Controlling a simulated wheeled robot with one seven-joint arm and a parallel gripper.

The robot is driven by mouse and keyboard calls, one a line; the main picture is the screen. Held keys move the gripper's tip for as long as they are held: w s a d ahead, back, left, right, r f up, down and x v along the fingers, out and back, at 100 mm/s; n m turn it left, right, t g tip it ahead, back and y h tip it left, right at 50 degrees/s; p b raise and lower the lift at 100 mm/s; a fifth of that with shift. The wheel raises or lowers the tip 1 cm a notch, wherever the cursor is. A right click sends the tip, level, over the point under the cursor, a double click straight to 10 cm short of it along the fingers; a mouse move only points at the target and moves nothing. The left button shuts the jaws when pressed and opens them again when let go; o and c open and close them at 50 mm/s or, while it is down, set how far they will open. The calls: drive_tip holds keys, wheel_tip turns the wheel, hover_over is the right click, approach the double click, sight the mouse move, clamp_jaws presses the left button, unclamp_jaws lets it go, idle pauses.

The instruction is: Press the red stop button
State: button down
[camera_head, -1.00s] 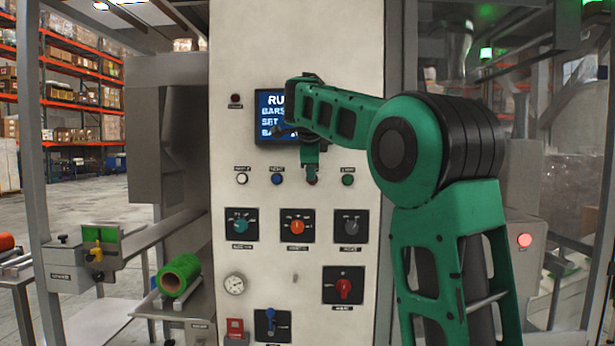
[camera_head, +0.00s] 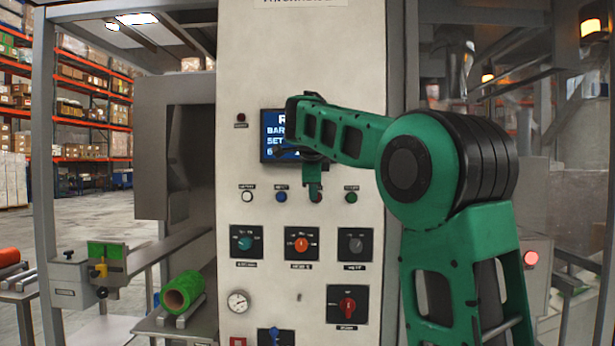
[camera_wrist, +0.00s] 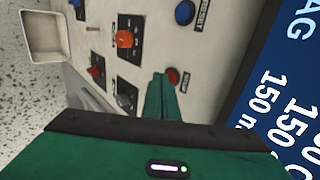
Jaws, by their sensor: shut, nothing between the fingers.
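A small round red button (camera_head: 315,197) sits in a row on the pale control panel, between a blue button (camera_head: 281,197) and a green button (camera_head: 351,198). My gripper (camera_head: 314,188) is in front of it and partly covers it in the head view. In the wrist view the red button (camera_wrist: 172,76) shows just beyond and to the right of the shut fingertips (camera_wrist: 161,77). The fingers look empty. I cannot tell whether they touch the button. Its label is too small to read.
A blue screen (camera_head: 275,135) is above the button row, partly behind my arm. Below are rotary selectors, including an orange one (camera_head: 302,244) and a red one (camera_head: 347,305). A lit red button (camera_head: 531,258) is on a box at right. A green roll (camera_head: 182,292) lies at left.

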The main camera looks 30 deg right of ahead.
drive_tip(key=v, duration=1)
drive_tip(key=shift+s, duration=0.25)
drive_tip(key=shift+d, duration=0.15)
drive_tip(key=s+d+f+n+g+y, duration=0.1)
drive_tip(key=s+d+f+n+g, duration=0.1)
drive_tip(key=s+f+n, duration=0.55)
drive_tip(key=s+d+f+n+g+y, duration=0.1)
drive_tip(key=s+d+f+n+g, duration=0.15)
drive_tip(key=s+f, duration=0.9)
drive_tip(key=s+a+f+n+g+y, duration=0.1)
drive_tip(key=s+a+f+n, duration=0.3)
drive_tip(key=s+f, duration=0.6)
drive_tip(key=s+a+f+n+g+y, duration=0.2)
drive_tip(key=s+a+f+n, duration=0.2)
drive_tip(key=s+f, duration=0.6)
wheel_tip(320, 180, down, 4)
drive_tip(key=shift+a+f+n+y, duration=0.15)
drive_tip(key=shift+n+y, duration=0.15)
